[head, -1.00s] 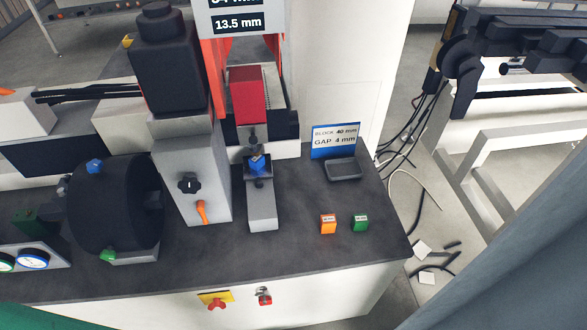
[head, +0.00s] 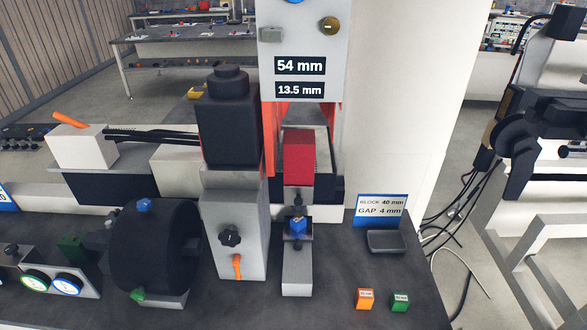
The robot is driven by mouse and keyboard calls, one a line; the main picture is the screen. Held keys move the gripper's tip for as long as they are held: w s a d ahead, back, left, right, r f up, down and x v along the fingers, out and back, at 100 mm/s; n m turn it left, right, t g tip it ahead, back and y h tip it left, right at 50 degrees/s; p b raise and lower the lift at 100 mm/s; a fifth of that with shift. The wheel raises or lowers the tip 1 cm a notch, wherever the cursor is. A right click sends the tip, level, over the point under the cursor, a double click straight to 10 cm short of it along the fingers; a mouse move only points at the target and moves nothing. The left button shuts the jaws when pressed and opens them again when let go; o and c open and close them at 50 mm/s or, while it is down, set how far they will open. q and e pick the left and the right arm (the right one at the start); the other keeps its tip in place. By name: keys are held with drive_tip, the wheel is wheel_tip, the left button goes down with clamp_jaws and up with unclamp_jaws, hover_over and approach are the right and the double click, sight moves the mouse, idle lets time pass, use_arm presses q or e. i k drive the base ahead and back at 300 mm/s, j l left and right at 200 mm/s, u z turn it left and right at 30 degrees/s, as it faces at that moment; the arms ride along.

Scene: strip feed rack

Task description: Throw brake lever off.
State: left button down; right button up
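Two orange levers are in the head view, and no readable label tells which is the brake lever. One orange lever (head: 70,120) lies slanted on top of a white box (head: 82,147) at the left, its free end pointing up and left. The other, a short orange lever (head: 237,266), hangs down on the front of the grey housing (head: 235,195), below a black star knob (head: 229,237). Neither of my grippers is in view, and nothing touches either lever.
A black drum (head: 152,250) with blue and green knobs stands left of the housing. Round gauges (head: 67,284) are at lower left. A red block (head: 299,157) sits in a slide on the right. Orange and green blocks (head: 401,301) and a black tray (head: 386,242) stand at the bench's right.

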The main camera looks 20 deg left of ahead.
sight(236, 260)
drive_tip(key=u, duration=1)
drive_tip(key=i, duration=0.05)
